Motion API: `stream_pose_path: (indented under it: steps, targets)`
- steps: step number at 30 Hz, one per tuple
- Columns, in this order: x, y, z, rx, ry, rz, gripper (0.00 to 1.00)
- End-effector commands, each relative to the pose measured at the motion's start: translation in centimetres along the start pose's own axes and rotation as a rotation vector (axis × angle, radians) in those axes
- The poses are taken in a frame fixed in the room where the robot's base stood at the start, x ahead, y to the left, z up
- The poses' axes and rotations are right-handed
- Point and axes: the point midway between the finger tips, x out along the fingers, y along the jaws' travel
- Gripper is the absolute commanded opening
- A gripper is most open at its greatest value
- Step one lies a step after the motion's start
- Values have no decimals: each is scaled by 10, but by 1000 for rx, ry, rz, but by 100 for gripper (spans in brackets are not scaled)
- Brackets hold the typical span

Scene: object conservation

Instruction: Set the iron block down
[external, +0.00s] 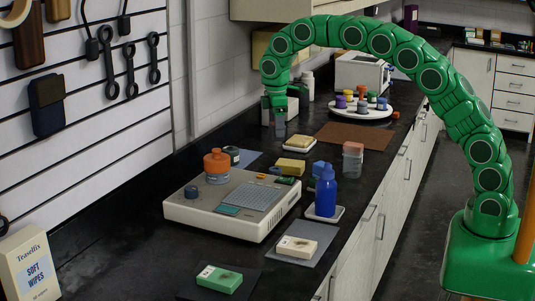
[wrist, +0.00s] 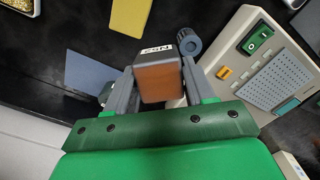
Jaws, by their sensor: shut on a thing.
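My gripper (external: 280,121) hangs fingers-down over the black counter, behind the beige device, in the external view. In the wrist view my gripper (wrist: 158,88) is shut on a block (wrist: 159,83). The block has a brown-orange face and a pale top edge with dark marking that looks like "N52". Both grey fingers press on its sides. It is the only block I see held; I cannot tell from its look that it is iron. In the external view the held block is small and hard to make out, and whether it touches anything below is unclear.
The brown mat (external: 350,136) looks bare.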

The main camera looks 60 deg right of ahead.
Motion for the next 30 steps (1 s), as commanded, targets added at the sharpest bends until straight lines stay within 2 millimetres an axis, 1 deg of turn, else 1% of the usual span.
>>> stream_pose_path:
  steps: [1,3,8,12,21,30]
  targets:
    - [-2,-10,-10,-74,-1,4,0]
    - [-2,-23,-23,-182,-6,7,0]
    - [-5,-55,-50,-428,-13,16,0]
    - [-6,-84,-72,-645,-21,27,0]
    - [-8,-150,-113,-1105,-34,52,0]
    - [-8,-219,-146,-1557,-42,85,0]
